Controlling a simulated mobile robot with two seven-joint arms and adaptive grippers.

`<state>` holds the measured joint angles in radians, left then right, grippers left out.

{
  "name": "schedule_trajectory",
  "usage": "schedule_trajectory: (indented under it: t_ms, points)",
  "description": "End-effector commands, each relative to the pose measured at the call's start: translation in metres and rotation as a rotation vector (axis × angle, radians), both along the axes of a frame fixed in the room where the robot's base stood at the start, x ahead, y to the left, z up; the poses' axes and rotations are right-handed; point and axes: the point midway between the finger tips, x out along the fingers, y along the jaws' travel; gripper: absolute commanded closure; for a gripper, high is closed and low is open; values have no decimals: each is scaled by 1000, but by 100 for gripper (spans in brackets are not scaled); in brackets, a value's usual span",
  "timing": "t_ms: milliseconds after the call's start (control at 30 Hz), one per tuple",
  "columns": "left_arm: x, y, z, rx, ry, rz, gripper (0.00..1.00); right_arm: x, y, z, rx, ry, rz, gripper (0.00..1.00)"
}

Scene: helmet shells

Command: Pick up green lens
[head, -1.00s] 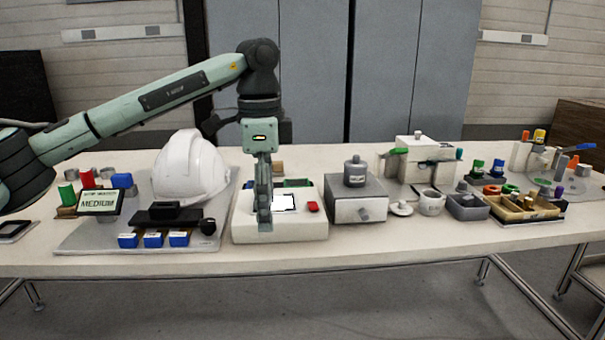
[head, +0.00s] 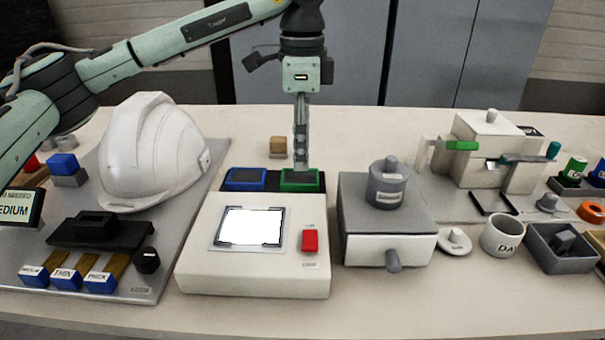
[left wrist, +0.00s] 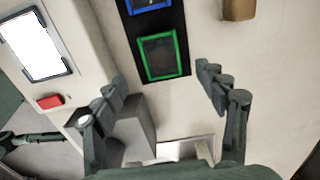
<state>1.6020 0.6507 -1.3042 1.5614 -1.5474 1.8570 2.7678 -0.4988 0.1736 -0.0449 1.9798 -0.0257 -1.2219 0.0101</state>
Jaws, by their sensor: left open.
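The green lens (head: 300,181) is a dark square plate with a green frame, lying in a black holder behind the white light box. It also shows in the left wrist view (left wrist: 160,56), ahead of the fingers. My left gripper (head: 301,165) points down just above the lens in the head view and hides part of its back edge. In the left wrist view the left gripper (left wrist: 165,90) is open, its fingers apart with nothing between them. The blue-framed lens (head: 245,179) lies beside it in the same holder. My right gripper is not in view.
The white light box (head: 200,260) with a bright screen and red button (head: 310,241) stands in front. A grey-white drawer box (head: 385,245) is to the right. A small wooden block (head: 278,146) sits behind the holder. A white helmet (head: 150,150) is at left.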

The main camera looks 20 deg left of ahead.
Motion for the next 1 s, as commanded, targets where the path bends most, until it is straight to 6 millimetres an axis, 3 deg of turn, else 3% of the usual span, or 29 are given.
schedule_trajectory:
  t_ms: [367, 667, 1000]
  points:
    - [0, 5, -50, 0, 1, 0, 28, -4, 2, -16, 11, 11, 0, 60]
    - [1, 5, -55, 0, 0, 1, 28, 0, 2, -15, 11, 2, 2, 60]
    - [0, 5, -54, -1, 0, 1, 70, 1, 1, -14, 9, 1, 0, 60]
